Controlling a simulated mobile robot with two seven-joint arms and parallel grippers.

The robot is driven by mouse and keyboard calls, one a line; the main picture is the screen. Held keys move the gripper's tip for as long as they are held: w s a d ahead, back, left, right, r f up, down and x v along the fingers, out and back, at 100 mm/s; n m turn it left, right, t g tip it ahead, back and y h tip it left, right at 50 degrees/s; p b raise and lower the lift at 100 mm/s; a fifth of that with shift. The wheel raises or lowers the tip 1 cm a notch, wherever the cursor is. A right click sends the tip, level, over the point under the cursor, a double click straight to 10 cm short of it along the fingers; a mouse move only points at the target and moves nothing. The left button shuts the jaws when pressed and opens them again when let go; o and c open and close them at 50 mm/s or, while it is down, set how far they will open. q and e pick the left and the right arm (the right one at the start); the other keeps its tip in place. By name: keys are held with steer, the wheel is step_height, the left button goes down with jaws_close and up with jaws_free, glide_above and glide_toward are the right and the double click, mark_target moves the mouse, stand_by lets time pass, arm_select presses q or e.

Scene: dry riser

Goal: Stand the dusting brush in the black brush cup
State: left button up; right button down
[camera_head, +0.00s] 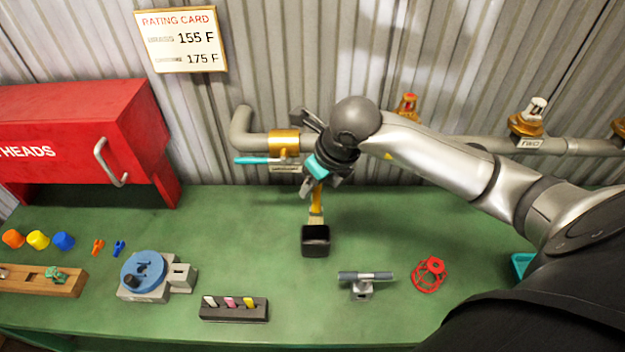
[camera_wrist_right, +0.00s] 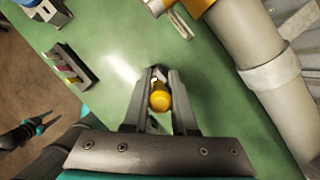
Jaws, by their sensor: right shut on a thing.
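My right gripper (camera_head: 316,188) is shut on the dusting brush (camera_head: 316,205), which has a yellow-orange handle and a pale bristle end pointing down. The brush looks close to upright. The black brush cup (camera_head: 316,241) stands on the green bench under it. The bristle end shows at the cup's far rim; I cannot tell whether it is inside, above or just behind it. In the right wrist view the handle's round yellow end (camera_wrist_right: 159,101) sits between the fingers, and the cup is hidden. My left gripper (camera_wrist_right: 38,127) shows small at the left there, its jaw gap unclear.
A pipe with a brass collar (camera_head: 284,142) and a teal lever (camera_head: 258,160) runs close behind my right gripper. A rack with coloured pieces (camera_head: 234,309), a blue round fixture (camera_head: 143,271), a small stand (camera_head: 362,286) and a red cage (camera_head: 428,274) surround the cup, with bare bench between.

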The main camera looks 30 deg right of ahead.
mark_target(312, 210)
step_height(312, 210, down, 9)
steer(key=b, duration=0.6)
steer(key=shift+r+b, duration=0.2)
steer(key=shift+b, duration=0.15)
steer(key=c, duration=0.6)
jaws_free()
steer(key=shift+c, duration=0.2)
steer(key=shift+r, duration=0.1)
steer(key=p+v, duration=0.1)
steer(key=v, duration=1.4)
steer(key=shift+r, duration=0.1)
steer(key=shift+s+a, duration=0.1)
